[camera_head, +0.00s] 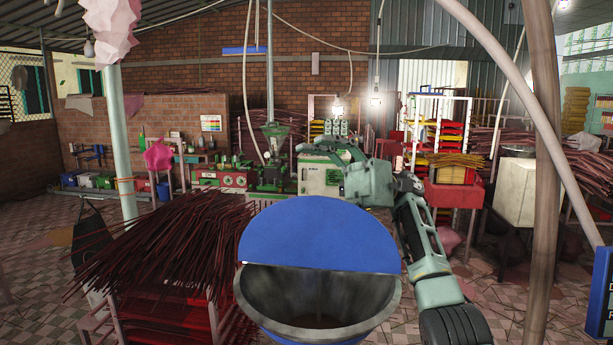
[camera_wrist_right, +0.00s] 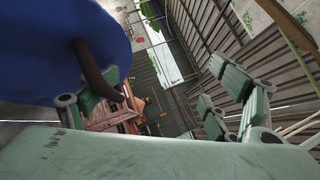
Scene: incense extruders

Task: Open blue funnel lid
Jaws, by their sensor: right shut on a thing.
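The blue lid (camera_head: 320,234) of the funnel is partly raised in the head view. Its front half stands tilted up and the funnel's grey inside (camera_head: 318,296) shows below it. In the right wrist view the lid's blue surface (camera_wrist_right: 50,45) fills the upper left, with a dark curved handle (camera_wrist_right: 94,70) on it. My right gripper (camera_head: 325,150) is behind and above the lid's top edge in the head view, its arm passing along the right of the funnel. It is shut on the handle, though the exact contact is partly hidden. My left gripper is out of view.
A red rack with bundles of dark red sticks (camera_head: 180,245) stands close on the left of the funnel. A pale post (camera_head: 541,200) stands on the right. Green and red machines (camera_head: 222,178) stand behind. Tiled floor (camera_head: 35,275) is clear at far left.

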